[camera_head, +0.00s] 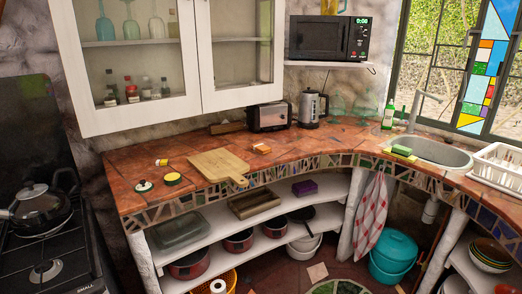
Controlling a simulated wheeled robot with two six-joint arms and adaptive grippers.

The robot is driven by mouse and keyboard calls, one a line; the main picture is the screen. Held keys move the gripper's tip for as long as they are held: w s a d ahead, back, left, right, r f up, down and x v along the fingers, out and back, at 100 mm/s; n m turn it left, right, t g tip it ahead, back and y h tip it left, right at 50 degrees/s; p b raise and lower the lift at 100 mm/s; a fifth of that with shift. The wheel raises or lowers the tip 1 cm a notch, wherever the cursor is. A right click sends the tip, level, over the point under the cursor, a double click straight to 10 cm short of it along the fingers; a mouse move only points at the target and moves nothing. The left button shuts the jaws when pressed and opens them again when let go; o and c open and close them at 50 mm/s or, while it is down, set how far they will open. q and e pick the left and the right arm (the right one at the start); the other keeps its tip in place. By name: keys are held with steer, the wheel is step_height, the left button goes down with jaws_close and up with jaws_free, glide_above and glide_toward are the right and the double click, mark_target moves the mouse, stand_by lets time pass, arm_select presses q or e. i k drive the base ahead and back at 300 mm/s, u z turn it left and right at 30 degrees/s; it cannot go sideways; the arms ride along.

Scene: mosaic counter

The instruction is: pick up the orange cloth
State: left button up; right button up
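A small folded orange cloth (262,148) lies on the red-tiled counter (290,143), just behind and right of a wooden cutting board (215,164). It appears clear of the board, with nothing on top of it. Neither of my grippers is in view.
A toaster (269,117) and a kettle (313,108) stand behind the cloth against the wall. Small round items (172,178) lie left of the board. A sink (430,151) is at the right. White cabinets (170,55) hang above the counter, and shelves (215,222) sit below it.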

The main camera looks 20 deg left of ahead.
mark_target(262, 148)
steer(key=k, duration=0.55)
steer(key=z, duration=0.5)
steer(key=i, duration=1.2)
steer(key=z, duration=0.25)
steer(key=i, duration=1.4)
steer(key=u, duration=0.6)
steer(key=i, duration=0.85)
steer(key=u, duration=1.55)
steer(key=i, duration=0.75)
steer(key=u, duration=0.7)
